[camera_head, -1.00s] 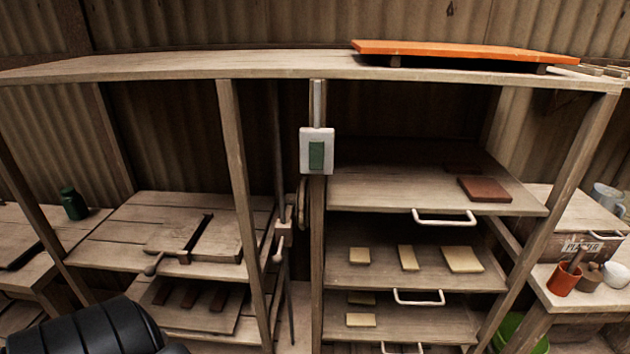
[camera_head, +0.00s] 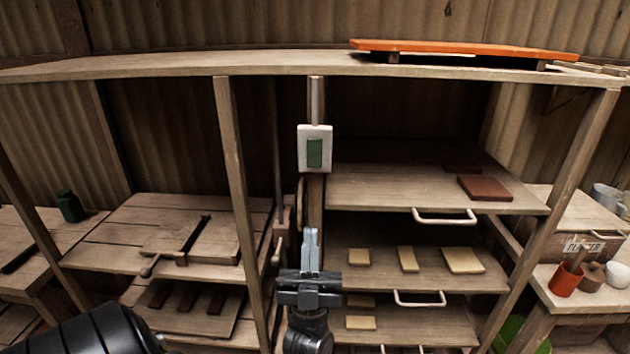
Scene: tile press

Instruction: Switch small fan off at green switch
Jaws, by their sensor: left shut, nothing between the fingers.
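The green switch (camera_head: 315,153) sits in a white plate on the front of a wooden post, in the upper middle of the head view. My left gripper (camera_head: 311,234) is in front of the same post, below the switch plate and apart from it. Its fingers point upward and are shut with nothing between them. I cannot make out a small fan in this view. My right gripper is not in view.
Shelves with white handles (camera_head: 445,217) and several tiles stand right of the post. An orange board (camera_head: 465,49) lies on the top shelf. A wooden press with a dark bar (camera_head: 193,240) is at left. The space before the switch is clear.

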